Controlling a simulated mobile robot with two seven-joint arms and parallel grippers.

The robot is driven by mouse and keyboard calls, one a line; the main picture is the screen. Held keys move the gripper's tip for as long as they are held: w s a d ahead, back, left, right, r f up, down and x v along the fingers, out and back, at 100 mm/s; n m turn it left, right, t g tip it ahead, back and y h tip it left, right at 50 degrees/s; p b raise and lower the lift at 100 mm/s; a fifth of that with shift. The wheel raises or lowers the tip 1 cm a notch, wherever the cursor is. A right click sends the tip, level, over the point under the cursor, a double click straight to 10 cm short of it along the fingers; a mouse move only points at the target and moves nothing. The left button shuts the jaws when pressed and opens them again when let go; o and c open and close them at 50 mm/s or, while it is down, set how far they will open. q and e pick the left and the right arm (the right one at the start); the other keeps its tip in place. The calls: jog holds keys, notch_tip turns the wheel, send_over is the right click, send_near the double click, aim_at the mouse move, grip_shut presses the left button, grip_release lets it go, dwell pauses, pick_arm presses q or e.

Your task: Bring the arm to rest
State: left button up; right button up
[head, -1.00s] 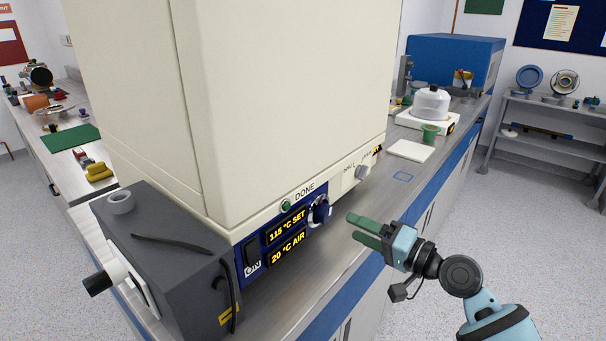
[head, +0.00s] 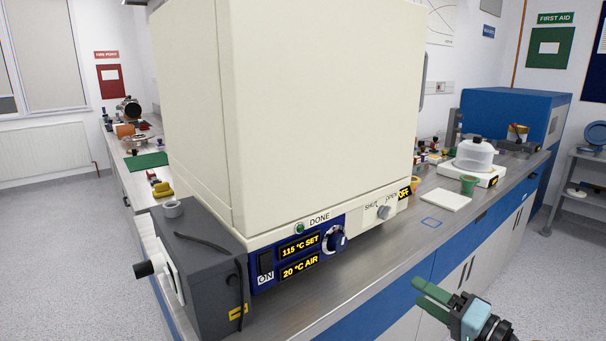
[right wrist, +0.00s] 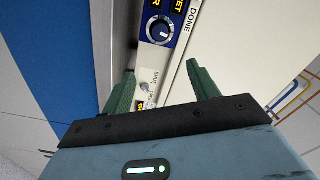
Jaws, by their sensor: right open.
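My right gripper (head: 432,297) is at the lower right of the head view, in front of the bench edge and apart from the oven. Its two green fingers also show in the right wrist view (right wrist: 163,82); they are open with nothing between them. Beyond them in that view are the oven's dial (right wrist: 161,30) and a small knob. The cream oven (head: 320,110) stands on the bench. Its blue panel (head: 300,254) reads 115 °C SET and 20 °C AIR, with ON and DONE marked. A knob (head: 383,212) sits by the words SHUT and OPEN. My left gripper is not in view.
The steel bench (head: 390,255) runs back to the right. A dark grey box (head: 205,265) stands left of the oven. A white tile (head: 446,200), a green pot (head: 468,184) and a domed white device (head: 473,158) stand farther back. The floor at right is clear.

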jog(key=s+a+f+n+g+h+p, duration=0.1)
jog(key=s+f+h, duration=0.2)
jog(key=s+f, duration=0.55)
jog(key=s+f+n+g+h+p, duration=0.15)
jog(key=s+f, duration=0.45)
jog(key=f, duration=0.6)
pick_arm(q)
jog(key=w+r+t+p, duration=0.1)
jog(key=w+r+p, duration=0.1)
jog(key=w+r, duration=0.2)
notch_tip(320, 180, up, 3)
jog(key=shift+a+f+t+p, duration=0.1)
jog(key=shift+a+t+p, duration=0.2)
jog(key=shift+p, duration=0.1)
pick_arm(e)
jog(key=s+a+f+n+g+h, duration=0.1)
jog(key=s+f, duration=0.3)
jog(key=s, duration=0.8)
jog(key=s+f+n+g+h, duration=0.2)
jog(key=s+f, duration=0.3)
jog(key=s, duration=0.8)
jog(key=shift+s+a+n+h, duration=0.25)
jog(key=shift+a+n+h, duration=0.1)
jog(key=shift+n+h, duration=0.4)
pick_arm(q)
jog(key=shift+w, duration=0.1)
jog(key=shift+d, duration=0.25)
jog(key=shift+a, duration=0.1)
pick_arm(e)
jog(key=shift+f, duration=0.1)
